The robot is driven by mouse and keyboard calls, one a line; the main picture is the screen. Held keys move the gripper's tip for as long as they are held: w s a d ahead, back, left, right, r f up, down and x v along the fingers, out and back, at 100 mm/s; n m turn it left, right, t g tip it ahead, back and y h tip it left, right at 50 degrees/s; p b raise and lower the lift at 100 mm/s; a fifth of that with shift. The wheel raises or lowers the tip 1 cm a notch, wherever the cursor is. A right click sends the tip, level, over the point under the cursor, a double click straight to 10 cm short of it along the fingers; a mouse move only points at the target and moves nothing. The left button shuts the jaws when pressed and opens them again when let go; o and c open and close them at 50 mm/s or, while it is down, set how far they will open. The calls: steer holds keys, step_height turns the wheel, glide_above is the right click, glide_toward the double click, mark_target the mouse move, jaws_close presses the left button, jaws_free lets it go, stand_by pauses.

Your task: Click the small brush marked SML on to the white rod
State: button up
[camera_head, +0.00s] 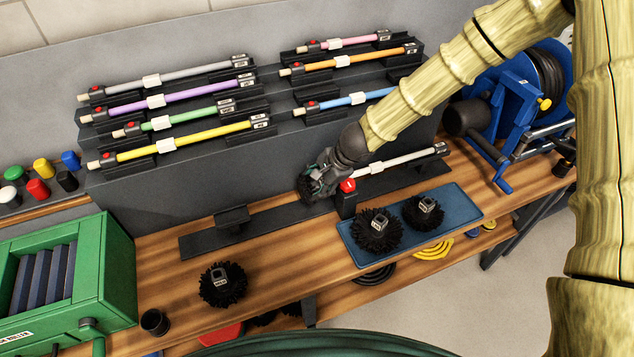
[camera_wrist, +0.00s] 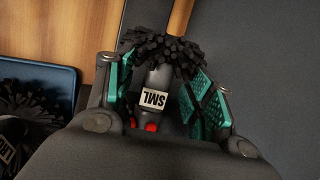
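The small brush (camera_wrist: 157,80), with black bristles and a white SML label, sits between my fingers in the wrist view. In the head view it is largely hidden by my gripper (camera_head: 314,186) at the left end of the white rod (camera_head: 405,160). My gripper (camera_wrist: 168,95) has green pads on either side of the brush's socket, with dark gaps showing beside the socket. Red spots show just below the label, where the socket meets the rod's end. I cannot tell whether the brush is clicked on. The rod lies level, its red button (camera_head: 347,185) over a black post.
A blue tray (camera_head: 351,243) holds two black brushes (camera_head: 377,231) (camera_head: 424,212). Another brush (camera_head: 222,284) lies on the wooden bench. Coloured rods rest on the grey rack (camera_head: 190,180) behind. A green box (camera_head: 118,270) stands left, a blue reel (camera_head: 510,95) right.

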steer(key=v, duration=1.2)
stand_by(0.6)
